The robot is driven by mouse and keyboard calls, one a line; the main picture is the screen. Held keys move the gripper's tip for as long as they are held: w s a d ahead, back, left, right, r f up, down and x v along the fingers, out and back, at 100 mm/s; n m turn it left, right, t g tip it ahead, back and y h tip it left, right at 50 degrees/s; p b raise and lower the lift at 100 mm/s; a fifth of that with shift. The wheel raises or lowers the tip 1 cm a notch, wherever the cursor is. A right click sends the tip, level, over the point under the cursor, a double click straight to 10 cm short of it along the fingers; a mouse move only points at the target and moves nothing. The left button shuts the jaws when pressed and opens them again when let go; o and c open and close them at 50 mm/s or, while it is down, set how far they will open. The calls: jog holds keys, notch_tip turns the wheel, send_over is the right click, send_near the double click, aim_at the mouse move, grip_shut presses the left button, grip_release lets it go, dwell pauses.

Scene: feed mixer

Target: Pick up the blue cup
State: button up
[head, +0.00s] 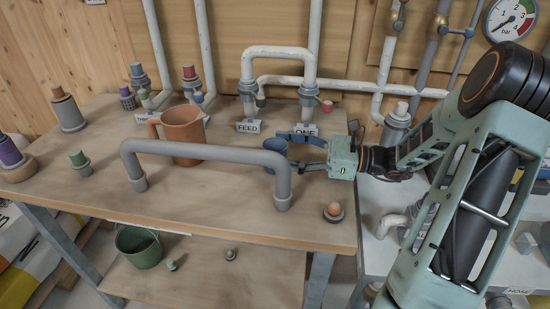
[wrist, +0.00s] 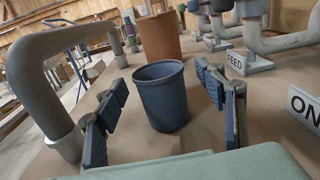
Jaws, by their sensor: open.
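The blue cup (wrist: 162,98) stands upright on the wooden table, between the open fingers of my gripper (wrist: 165,108) in the wrist view. Gaps show between the cup and the finger pads on both sides. In the head view the cup (head: 273,146) is partly hidden behind the grey pipe handle and my gripper (head: 290,150), which reaches in from the right. The gripper is open and holds nothing.
A grey arched pipe (head: 205,150) stands close in front of the cup. A terracotta jug (head: 184,137) is behind it to the left. A FEED sign (head: 248,127) and pipes line the back. A small round plug (head: 333,211) sits near the table's front right corner.

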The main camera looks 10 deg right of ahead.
jog(key=shift+x, duration=1.05)
jog(key=c, duration=1.1)
